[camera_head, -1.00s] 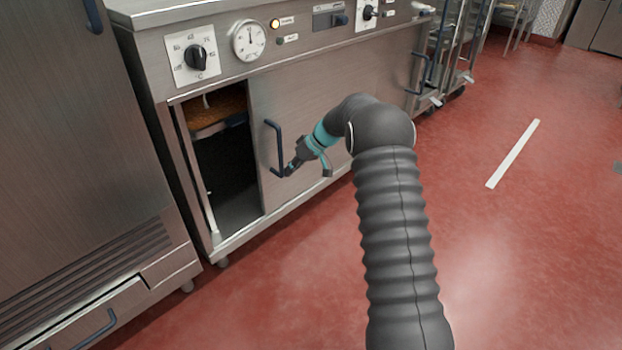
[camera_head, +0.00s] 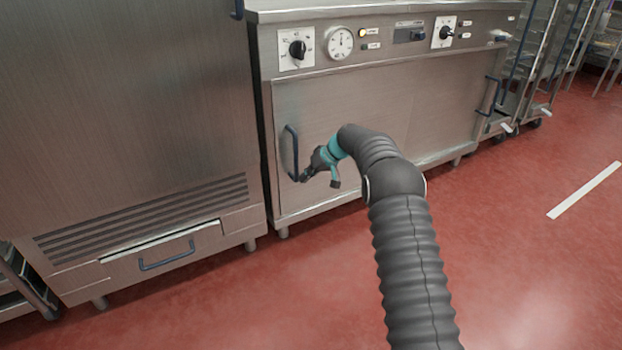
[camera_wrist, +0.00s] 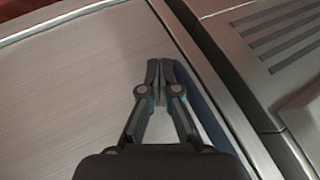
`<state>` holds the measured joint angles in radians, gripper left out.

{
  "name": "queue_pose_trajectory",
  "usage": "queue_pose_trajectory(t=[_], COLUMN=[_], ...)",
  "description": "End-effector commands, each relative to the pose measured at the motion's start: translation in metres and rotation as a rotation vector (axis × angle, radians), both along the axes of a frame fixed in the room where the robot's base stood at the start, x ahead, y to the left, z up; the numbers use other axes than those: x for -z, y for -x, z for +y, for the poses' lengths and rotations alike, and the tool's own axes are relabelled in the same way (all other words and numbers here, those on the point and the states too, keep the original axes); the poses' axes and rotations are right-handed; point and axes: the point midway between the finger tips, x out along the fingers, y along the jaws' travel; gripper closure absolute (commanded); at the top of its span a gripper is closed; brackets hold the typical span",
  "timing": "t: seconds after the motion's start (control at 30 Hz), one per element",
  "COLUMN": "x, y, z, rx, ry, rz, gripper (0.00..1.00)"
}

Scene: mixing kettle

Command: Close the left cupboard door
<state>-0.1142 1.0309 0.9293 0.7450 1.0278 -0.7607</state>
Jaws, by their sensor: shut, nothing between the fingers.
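The left cupboard door (camera_head: 345,125) is a flat steel panel on the front of the kettle unit. It covers the left part of the front, and no dark opening shows at its left edge. Its dark blue upright handle (camera_head: 291,153) is near that left edge. My gripper (camera_head: 306,176) is at the lower end of the handle, on its right side; I cannot tell whether it touches. In the wrist view my gripper (camera_wrist: 160,68) is shut with its fingertips together and nothing between them. The door panel (camera_wrist: 85,75) lies to its left there, and the blue handle (camera_wrist: 205,90) runs along its right.
A tall steel cabinet (camera_head: 125,110) with a vent and a low drawer (camera_head: 165,250) stands close on the left. Knobs and a dial (camera_head: 339,43) line the panel above the door. Wheeled racks (camera_head: 530,70) stand at the right. The red floor (camera_head: 530,260) is open in front.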

Motion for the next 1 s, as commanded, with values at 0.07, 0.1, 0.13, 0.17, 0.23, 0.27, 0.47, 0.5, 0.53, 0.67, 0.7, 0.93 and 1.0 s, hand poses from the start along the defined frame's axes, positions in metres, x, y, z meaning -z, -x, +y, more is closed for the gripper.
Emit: queue_pose_trajectory(t=[0.07,0.1,0.13,0.17,0.23,0.27,0.47,0.5,0.53,0.67,0.7,0.93,1.0], x=[0.000,0.000,0.000,0.000,0.000,0.000,0.001,0.001,0.002,0.004,0.005,-0.031,-0.041], y=[0.001,0.001,0.001,0.001,0.002,0.002,0.002,0.001,0.001,-0.005,-0.008,-0.002,0.000], z=[0.003,0.004,0.005,0.006,0.008,0.008,0.009,0.007,0.004,-0.015,-0.023,-0.054,-0.063], rx=[-0.003,-0.004,-0.006,-0.007,-0.008,-0.009,-0.013,-0.014,-0.013,-0.009,-0.007,-0.009,-0.009], ry=[0.000,0.000,0.000,0.000,0.000,-0.001,-0.001,-0.001,0.000,0.000,0.000,0.002,0.001], rz=[0.001,0.000,0.001,0.000,0.001,0.000,0.001,0.001,0.000,0.000,0.000,-0.003,-0.003], gripper=[1.00,1.00,1.00,1.00,1.00,1.00,1.00,1.00,1.00,1.00,1.00,1.00,1.00])
